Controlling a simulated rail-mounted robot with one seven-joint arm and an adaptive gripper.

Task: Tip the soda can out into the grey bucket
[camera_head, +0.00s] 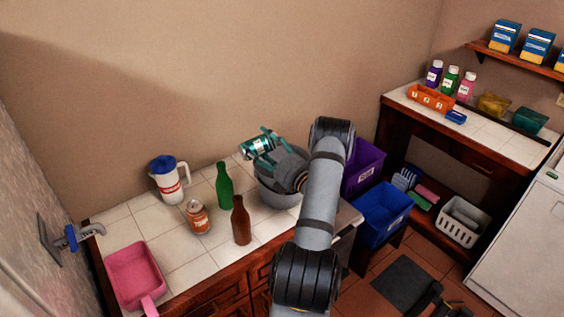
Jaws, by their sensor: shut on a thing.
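A teal and white soda can (253,148) is held in my gripper (264,147), whose fingers are shut around it. The can lies nearly on its side, with one end pointing left. It appears above the back left of the grey bucket (279,200), which stands on the white tiled counter. My gripper and arm cover much of the bucket's opening, so its inside is mostly hidden. I cannot tell whether anything is coming out of the can.
A green bottle (224,187), a brown bottle (241,222), an orange can (198,217) and a white jug (169,181) stand left of the bucket. A pink pan (134,275) sits at the front left. Purple (364,166) and blue (381,213) bins are to the right.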

